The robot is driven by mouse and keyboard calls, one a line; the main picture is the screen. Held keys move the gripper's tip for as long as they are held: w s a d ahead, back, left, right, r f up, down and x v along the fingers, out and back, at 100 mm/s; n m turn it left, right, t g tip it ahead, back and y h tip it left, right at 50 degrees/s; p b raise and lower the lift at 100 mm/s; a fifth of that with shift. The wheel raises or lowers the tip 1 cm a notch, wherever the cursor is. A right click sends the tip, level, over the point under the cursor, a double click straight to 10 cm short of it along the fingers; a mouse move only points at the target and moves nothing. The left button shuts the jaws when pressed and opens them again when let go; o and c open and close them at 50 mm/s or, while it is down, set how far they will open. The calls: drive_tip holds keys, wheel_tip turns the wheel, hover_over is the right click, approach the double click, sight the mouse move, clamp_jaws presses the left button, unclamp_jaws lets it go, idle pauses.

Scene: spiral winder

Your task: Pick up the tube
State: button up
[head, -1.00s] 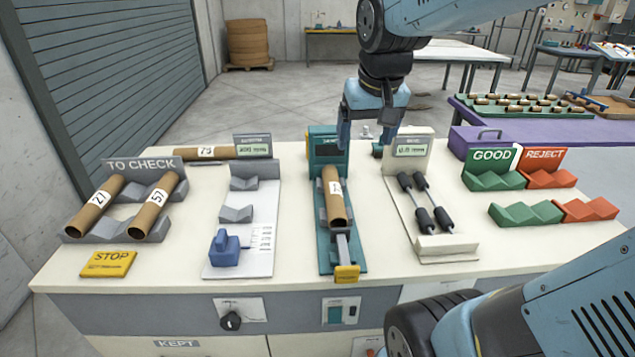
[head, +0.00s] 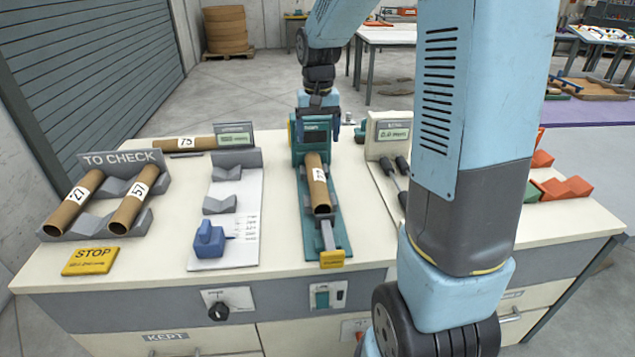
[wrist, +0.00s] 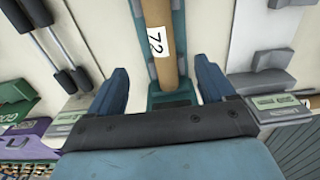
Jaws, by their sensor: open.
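A brown cardboard tube (head: 318,187) with a white label lies lengthwise in a narrow teal fixture (head: 336,232) on the bench. In the wrist view the tube (wrist: 155,12) shows the number 72 and lies ahead of the jaws, roughly centred between them. My gripper (head: 315,128) hangs at the far end of the fixture, by its upright teal panel. In the wrist view my gripper (wrist: 162,80) has its two blue fingers wide apart with nothing held. Other tubes, 27 (head: 74,199) and 57 (head: 133,200), rest in the grey TO CHECK rack (head: 82,233).
Tube 75 (head: 186,144) lies at the back left. A grey-white gauge board with a blue block (head: 209,240) stands left of the fixture, a roller unit (head: 392,129) right. My arm hides much of the right side. A yellow STOP plate (head: 90,261) lies front left.

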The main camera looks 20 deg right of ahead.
sight(317, 174)
drive_tip(key=f, duration=1)
drive_tip(key=w+f, duration=0.1)
drive_tip(key=f, duration=0.4)
drive_tip(key=shift+w, duration=0.1)
drive_tip(key=shift+c, duration=0.3)
drive_tip(key=c, duration=1.1)
